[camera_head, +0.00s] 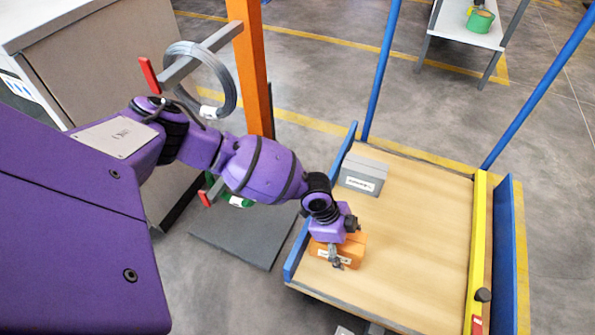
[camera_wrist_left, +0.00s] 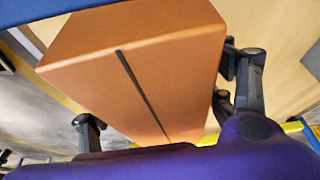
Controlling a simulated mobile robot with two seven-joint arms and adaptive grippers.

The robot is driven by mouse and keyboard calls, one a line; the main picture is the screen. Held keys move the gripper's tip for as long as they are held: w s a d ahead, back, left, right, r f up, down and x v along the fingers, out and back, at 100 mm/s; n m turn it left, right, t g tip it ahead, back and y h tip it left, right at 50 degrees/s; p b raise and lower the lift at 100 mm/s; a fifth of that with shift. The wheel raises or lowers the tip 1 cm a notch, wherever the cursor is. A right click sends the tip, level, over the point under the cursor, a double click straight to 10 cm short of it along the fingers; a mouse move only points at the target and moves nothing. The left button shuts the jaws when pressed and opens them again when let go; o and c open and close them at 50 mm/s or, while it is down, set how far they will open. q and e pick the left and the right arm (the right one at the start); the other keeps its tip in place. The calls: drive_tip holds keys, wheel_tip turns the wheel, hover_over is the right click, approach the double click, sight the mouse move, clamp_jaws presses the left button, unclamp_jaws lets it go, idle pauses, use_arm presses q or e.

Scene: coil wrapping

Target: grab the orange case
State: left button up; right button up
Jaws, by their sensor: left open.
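The orange case (camera_head: 352,251) rests on the wooden deck of a cart, near its left edge in the head view. My left gripper (camera_head: 335,254) is at the case from above, with its wrist hiding part of the case top. In the left wrist view the case (camera_wrist_left: 140,65) fills the middle, with a dark line along its face. The open fingers of my left gripper (camera_wrist_left: 168,112) stand one on each side of the case. I cannot tell whether they touch it. My right gripper is in neither view.
A grey case (camera_head: 363,174) stands farther back on the cart deck (camera_head: 425,215). Blue side rails and a yellow bar (camera_head: 478,250) edge the cart. An orange post (camera_head: 249,65) with a hanging grey coil (camera_head: 229,85) stands behind my left arm. The deck's right half is clear.

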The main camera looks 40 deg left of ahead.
use_arm(q)
drive_tip(key=shift+w+r, duration=0.1)
drive_tip(key=shift+w, duration=0.05)
drive_tip(key=shift+d, duration=0.1)
drive_tip(key=c, duration=1.8)
